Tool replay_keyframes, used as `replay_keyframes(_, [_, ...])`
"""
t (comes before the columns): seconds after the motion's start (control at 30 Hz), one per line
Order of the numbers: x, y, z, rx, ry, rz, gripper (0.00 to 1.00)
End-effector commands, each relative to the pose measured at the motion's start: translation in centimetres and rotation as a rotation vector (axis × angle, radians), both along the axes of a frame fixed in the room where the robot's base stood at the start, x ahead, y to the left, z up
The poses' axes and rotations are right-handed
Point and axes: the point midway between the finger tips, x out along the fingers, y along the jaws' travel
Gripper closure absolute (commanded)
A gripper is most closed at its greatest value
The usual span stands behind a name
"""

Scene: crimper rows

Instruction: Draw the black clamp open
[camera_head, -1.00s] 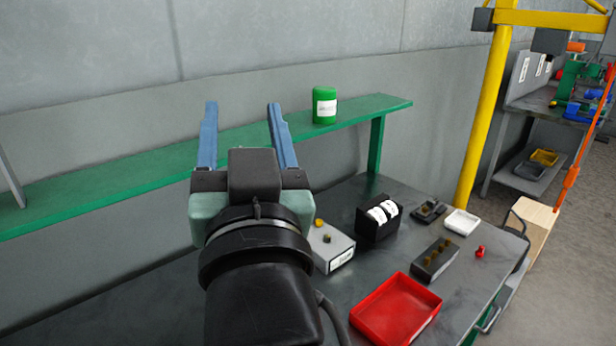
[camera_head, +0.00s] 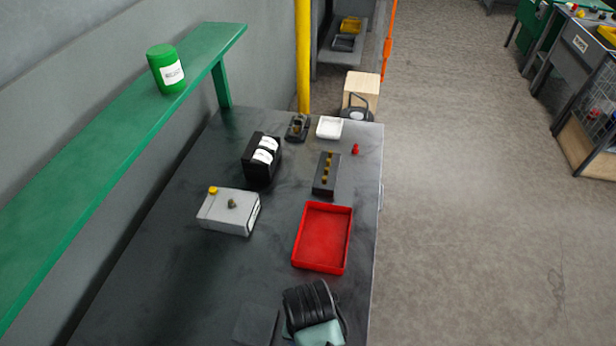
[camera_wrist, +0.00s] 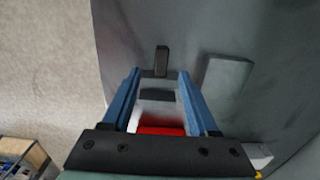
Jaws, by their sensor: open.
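A small black upright block (camera_wrist: 162,60), which may be the clamp or its handle, stands at the fingertips in the wrist view. Its form is too blurred to tell whether the clamp is open. My gripper (camera_wrist: 159,76) is open, its two blue fingers apart and pointing at the black block, and I cannot tell whether they touch it. In the head view my wrist is at the bottom, over the near part of the bench (camera_head: 170,270), and hides the fingers and the black block. A grey box-shaped thing (camera_wrist: 225,85) lies beside the block in the wrist view.
A red tray (camera_head: 323,238) lies just beyond my wrist. Further back are a grey box (camera_head: 229,213), a black holder with white rolls (camera_head: 258,165), a dark block with brass pieces (camera_head: 327,173), a black fixture (camera_head: 297,127) and a white dish (camera_head: 330,127). A green shelf (camera_head: 100,150) runs along the left.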

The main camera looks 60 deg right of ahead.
Motion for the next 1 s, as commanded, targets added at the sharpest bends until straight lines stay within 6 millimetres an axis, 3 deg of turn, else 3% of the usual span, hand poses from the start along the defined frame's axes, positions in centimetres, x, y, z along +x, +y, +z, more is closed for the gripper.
replay_keyframes(0.1, [-0.1,0.1,-2.6,0.003,0.003,0.001,0.4])
replay_keyframes(0.33, [0.1,0.0,-6.1,-0.001,0.0,0.002,0.4])
replay_keyframes(0.5, [0.1,0.0,-7.2,-0.001,-0.002,0.002,0.4])
replay_keyframes(0.8, [0.1,0.0,-7.4,-0.002,-0.003,0.003,0.4])
replay_keyframes(0.87, [0.1,0.0,-7.4,-0.002,-0.003,0.003,0.47])
replay_keyframes(1.0, [0.1,0.0,-7.4,-0.002,-0.003,0.003,0.72])
